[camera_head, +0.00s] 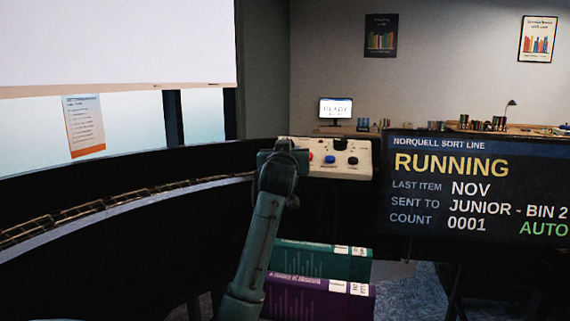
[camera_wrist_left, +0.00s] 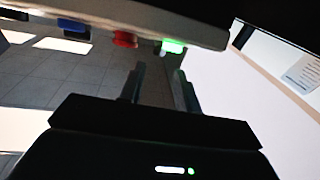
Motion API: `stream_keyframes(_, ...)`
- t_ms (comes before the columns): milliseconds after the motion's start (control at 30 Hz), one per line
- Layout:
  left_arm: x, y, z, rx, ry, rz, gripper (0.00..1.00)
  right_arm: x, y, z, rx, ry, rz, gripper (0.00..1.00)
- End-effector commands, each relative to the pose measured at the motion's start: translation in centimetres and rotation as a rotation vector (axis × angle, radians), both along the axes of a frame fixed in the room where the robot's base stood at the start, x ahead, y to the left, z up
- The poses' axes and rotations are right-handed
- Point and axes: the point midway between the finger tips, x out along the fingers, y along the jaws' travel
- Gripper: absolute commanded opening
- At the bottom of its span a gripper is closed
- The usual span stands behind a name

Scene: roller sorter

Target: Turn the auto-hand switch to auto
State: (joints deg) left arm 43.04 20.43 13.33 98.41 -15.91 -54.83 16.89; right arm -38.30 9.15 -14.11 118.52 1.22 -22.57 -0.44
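The control panel (camera_head: 360,171) is a cream box in the head view, with a red button (camera_head: 311,156), a blue button (camera_head: 330,159) and a black knob (camera_head: 352,160). A dark part (camera_head: 340,144) sits above these. Labels are too small to read, so I cannot tell which control is the auto-hand switch. My left wrist covers the panel's left part. In the left wrist view my left gripper (camera_wrist_left: 160,72) has its fingers apart with nothing between them, just short of a green-lit control (camera_wrist_left: 173,47) on the panel's edge. My right gripper is out of view.
The display (camera_head: 480,190) reads RUNNING, with AUTO in green at its lower right. A green book (camera_head: 315,262) and a purple book (camera_head: 320,298) lie below the panel. A curved roller track (camera_head: 100,208) runs along the left.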

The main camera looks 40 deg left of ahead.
Motion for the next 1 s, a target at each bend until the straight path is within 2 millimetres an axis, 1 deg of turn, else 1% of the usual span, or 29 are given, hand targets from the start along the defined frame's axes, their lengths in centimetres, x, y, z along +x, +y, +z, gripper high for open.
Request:
stream_keyframes(33,-0.9,-0.6,-0.3,0.0,-0.002,-0.001,0.33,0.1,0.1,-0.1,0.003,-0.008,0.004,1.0)
stream_keyframes(200,-3.1,-2.3,-0.3,0.0,-0.001,-0.001,0.33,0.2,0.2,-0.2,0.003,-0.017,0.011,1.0)
stream_keyframes(400,-4.4,-3.2,-0.3,-0.001,0.001,0.0,0.33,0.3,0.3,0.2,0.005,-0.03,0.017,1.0)
stream_keyframes(1000,-4.6,-3.3,-0.2,-0.001,0.001,0.0,0.33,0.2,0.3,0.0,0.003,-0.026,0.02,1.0)
